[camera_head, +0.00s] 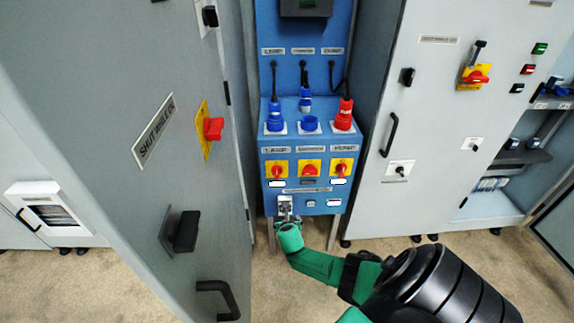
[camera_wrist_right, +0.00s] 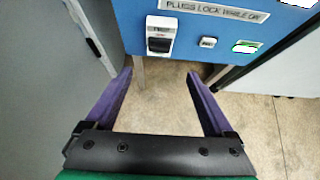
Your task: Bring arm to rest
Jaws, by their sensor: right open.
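My right arm (camera_head: 318,266) is green and black and reaches in from the lower right of the head view. Its gripper (camera_head: 287,221) is at the bottom edge of the blue plug panel (camera_head: 310,237), just below a small grey switch (camera_head: 285,204). In the right wrist view the gripper (camera_wrist_right: 158,77) has its two purple fingers spread wide with nothing between them. The switch (camera_wrist_right: 160,34), with a black lower part, is beyond the fingertips. I cannot tell whether a fingertip touches the panel. My left gripper is not in view.
A grey cabinet (camera_head: 120,60) with a red-and-yellow knob (camera_head: 213,129) and black handles stands close at left. Another grey cabinet (camera_head: 420,130) stands at right. The panel carries blue and red plugs (camera_head: 344,114). Beige floor (camera_head: 290,290) is open below the panel.

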